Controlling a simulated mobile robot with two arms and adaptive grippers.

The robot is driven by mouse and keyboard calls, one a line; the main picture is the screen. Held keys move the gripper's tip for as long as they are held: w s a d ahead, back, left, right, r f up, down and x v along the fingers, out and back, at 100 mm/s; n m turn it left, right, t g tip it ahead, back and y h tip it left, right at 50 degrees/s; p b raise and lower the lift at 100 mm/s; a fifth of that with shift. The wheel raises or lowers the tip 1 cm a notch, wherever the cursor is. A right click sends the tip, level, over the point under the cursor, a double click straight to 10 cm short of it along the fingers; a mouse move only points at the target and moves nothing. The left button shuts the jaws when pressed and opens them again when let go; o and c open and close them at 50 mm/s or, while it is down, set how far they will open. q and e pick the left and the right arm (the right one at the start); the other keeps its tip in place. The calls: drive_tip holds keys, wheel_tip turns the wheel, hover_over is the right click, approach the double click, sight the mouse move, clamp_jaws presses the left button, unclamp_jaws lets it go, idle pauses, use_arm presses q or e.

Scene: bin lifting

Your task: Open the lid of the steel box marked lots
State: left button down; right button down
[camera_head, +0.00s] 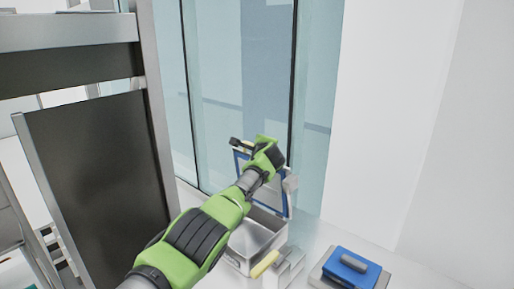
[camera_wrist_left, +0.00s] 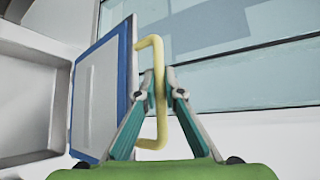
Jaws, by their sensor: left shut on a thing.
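The steel box (camera_head: 239,262) stands on a pale surface with its top open. Its inside also shows at the left of the left wrist view (camera_wrist_left: 28,104). Its blue-rimmed lid (camera_head: 285,205) stands raised, nearly upright, at the box's far side. In the left wrist view the lid (camera_wrist_left: 102,95) is seen from its side, with a yellow handle (camera_wrist_left: 152,143) on it. My left gripper (camera_wrist_left: 160,86) is shut on this handle, one finger on each side of the bar. In the head view my arm partly covers the lid. I can read no label. My right gripper is not in view.
A smaller steel box (camera_head: 292,268) with a yellow handle stands just right of the open box. A blue-lidded box (camera_head: 346,270) with a grey handle stands further right. A glass wall (camera_head: 225,100) rises behind, and a dark framed panel (camera_head: 100,165) stands at the left.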

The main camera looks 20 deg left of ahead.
use_arm(q)
drive_tip(key=c, duration=2.1)
unclamp_jaws()
drive_tip(key=shift+a, duration=0.15)
drive_tip(key=shift+c, duration=0.2)
drive_tip(key=shift+s+d, duration=0.1)
drive_tip(key=shift+d, duration=0.1)
drive_tip(key=v, duration=1.1)
drive_tip(key=shift+s, duration=0.35)
drive_tip(key=shift+d, duration=0.1)
